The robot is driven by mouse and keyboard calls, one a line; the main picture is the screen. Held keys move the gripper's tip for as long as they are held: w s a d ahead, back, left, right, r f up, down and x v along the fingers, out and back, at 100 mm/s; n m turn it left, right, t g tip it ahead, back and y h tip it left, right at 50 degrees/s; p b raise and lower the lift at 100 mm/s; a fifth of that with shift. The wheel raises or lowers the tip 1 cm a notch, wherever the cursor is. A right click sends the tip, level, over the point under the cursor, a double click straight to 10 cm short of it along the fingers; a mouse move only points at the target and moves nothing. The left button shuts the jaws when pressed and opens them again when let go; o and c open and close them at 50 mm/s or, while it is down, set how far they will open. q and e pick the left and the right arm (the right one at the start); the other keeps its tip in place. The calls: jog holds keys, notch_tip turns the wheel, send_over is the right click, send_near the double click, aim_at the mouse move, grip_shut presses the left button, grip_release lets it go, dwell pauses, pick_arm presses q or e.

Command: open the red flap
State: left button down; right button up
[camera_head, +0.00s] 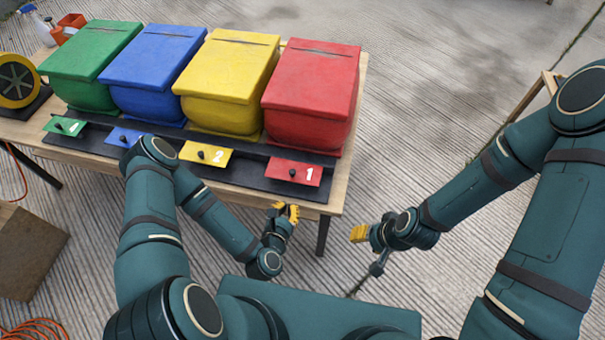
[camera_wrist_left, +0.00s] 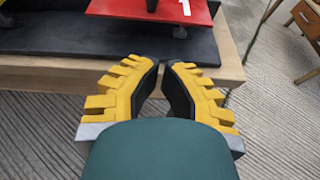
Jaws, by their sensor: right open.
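The red flap (camera_head: 281,169) is a flat red plate marked 1 with a small black knob (camera_head: 292,173), at the front edge of the table below the red box (camera_head: 308,95). The lower part of the red flap (camera_wrist_left: 140,9) also shows at the top of the left wrist view. My left gripper (camera_head: 286,210) is in front of and below the flap, apart from it. Its yellow fingers (camera_wrist_left: 161,68) have tips close together with a narrow gap and nothing between them. My right gripper (camera_head: 362,233) is open, to the right of the table, away from the flap.
Yellow (camera_head: 230,80), blue (camera_head: 155,70) and green (camera_head: 92,65) boxes stand in a row left of the red one, each with a matching plate. The wooden table edge (camera_head: 331,205) lies close to my left gripper. Floor right of the table is open.

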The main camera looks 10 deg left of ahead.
aim_at(295, 191)
pick_arm(q)
jog(key=shift+n, duration=0.4)
jog(key=x, duration=0.3)
jog(key=b+x, duration=0.1)
jog(key=x, duration=0.6)
jog(key=shift+w+a+r+b, duration=0.1)
jog(key=shift+a+r+b, duration=0.1)
jog(key=shift+b, duration=0.1)
